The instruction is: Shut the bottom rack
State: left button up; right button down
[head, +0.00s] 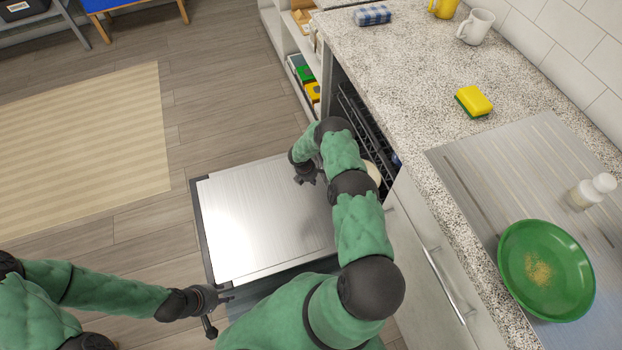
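The dishwasher's door (255,220) is folded down flat, its bare steel inner face showing left of the counter. A dark wire rack (362,125) shows inside the dishwasher opening under the counter edge; I cannot tell whether it is the top or bottom one. A cream round item (373,173) shows by the opening, partly behind my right arm. My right gripper (306,173) is over the door's inner end by the opening; its fingers are too small and dark to read. My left gripper (217,314) is open and empty beside the door's near left corner.
A closed cabinet front (440,275) adjoins the dishwasher. Floor left of the door is clear, with a striped rug (85,150).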

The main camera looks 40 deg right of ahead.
jog(key=shift+s+d+f+b, duration=0.25)
jog(key=shift+d+f+b, duration=0.1)
jog(key=shift+d, duration=0.4)
jog(key=shift+s+d+f+b, duration=0.25)
jog(key=shift+d+f+b, duration=0.15)
jog(key=shift+d, duration=0.35)
jog(key=shift+s+d+f+b, duration=0.25)
jog(key=shift+d+f+b, duration=0.1)
jog(key=shift+d, duration=0.4)
jog(key=shift+w+d, duration=0.1)
jog(key=shift+d, duration=0.05)
